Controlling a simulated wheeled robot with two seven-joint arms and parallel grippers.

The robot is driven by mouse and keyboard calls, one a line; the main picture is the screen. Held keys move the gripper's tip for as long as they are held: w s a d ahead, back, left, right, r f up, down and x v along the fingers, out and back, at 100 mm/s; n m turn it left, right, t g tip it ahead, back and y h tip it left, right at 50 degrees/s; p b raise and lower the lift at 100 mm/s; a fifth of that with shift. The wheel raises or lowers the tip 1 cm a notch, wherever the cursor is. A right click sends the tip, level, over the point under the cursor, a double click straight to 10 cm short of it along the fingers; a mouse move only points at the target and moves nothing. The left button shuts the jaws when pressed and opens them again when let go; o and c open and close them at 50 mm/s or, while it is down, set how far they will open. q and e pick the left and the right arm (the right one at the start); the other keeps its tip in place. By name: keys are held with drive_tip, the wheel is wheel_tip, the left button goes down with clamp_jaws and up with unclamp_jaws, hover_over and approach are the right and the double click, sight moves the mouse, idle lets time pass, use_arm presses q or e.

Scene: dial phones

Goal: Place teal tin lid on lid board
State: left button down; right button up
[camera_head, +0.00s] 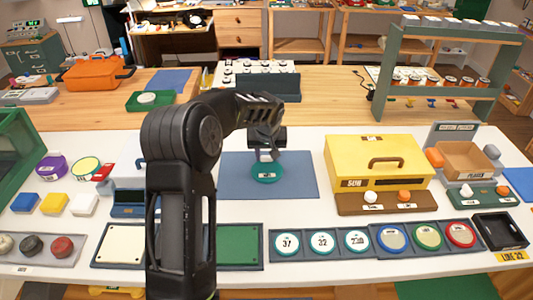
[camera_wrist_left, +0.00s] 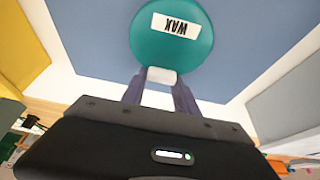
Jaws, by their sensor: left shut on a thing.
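The teal tin lid (camera_head: 267,174) is a round disc over the blue-grey mat (camera_head: 234,185) at the middle of the white table. It also shows in the left wrist view (camera_wrist_left: 150,48), with a white label reading "WAX". My left gripper (camera_head: 266,154) is shut on the lid at its near edge, where a pale block (camera_wrist_left: 162,76) sits between the fingers. I cannot tell whether the lid touches the mat. Which surface is the lid board is not clear. My right gripper is not in view.
A yellow case (camera_head: 370,155) stands right of the mat. In front lie a row of numbered discs (camera_head: 322,242), coloured round discs (camera_head: 426,237) and a green panel (camera_head: 238,246). An orange case (camera_head: 92,73) and a green shelf (camera_head: 440,45) stand behind.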

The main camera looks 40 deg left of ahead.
sight(267, 170)
use_arm(q)
drive_tip(key=c, duration=1.4)
unclamp_jaws()
drive_tip(key=shift+f, duration=0.15)
drive_tip(key=o, duration=0.5)
drive_tip(key=shift+c, duration=0.2)
drive_tip(key=v, duration=1.2)
drive_tip(key=shift+r+b, duration=0.2)
drive_tip(key=shift+b, duration=0.25)
